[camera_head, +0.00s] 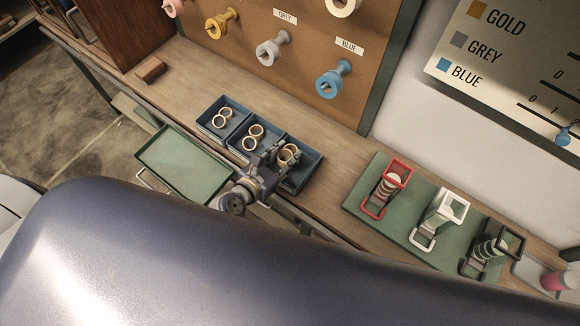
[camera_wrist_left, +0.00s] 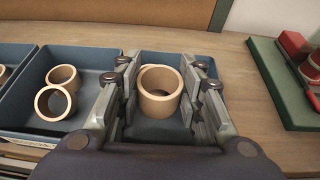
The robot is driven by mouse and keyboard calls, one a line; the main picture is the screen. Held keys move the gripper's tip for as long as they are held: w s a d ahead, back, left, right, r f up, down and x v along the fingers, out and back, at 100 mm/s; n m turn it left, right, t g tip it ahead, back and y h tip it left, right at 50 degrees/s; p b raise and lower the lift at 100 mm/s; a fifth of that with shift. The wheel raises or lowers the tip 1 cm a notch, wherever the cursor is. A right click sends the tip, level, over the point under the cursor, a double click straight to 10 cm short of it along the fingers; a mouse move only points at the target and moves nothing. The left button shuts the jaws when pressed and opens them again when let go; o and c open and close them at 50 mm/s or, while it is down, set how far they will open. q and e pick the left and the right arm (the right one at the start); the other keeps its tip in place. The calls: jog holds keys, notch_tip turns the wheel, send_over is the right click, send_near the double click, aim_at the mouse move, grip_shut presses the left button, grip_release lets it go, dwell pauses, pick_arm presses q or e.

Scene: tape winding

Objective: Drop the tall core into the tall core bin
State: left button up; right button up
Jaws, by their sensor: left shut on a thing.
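A tan tube-shaped core (camera_wrist_left: 160,92) is held upright between the fingers of my left gripper (camera_wrist_left: 160,100). In the head view my left gripper (camera_head: 276,160) is over the rightmost of three blue bins, with the core (camera_head: 289,153) at its fingertips. The rightmost bin (camera_head: 311,168) lies below and around the core; it also shows in the left wrist view (camera_wrist_left: 150,62). I cannot tell whether the core touches the bin floor. No label shows which bin is for tall cores. My right gripper is not in view.
The middle bin (camera_head: 235,146) and the left bin (camera_head: 203,122) hold tan cores or rings. A green tray (camera_head: 185,165) is left of the gripper. A green board (camera_head: 365,208) with red, white and black holders is to the right. A pegboard (camera_head: 300,75) stands behind.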

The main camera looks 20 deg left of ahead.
pick_arm(q)
jog(key=o, duration=0.8)
jog(key=shift+c, duration=0.2)
jog(key=shift+o, duration=0.2)
jog(key=v, duration=1.2)
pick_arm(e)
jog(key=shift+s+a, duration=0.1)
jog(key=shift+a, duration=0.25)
pick_arm(q)
jog(key=shift+d, duration=0.1)
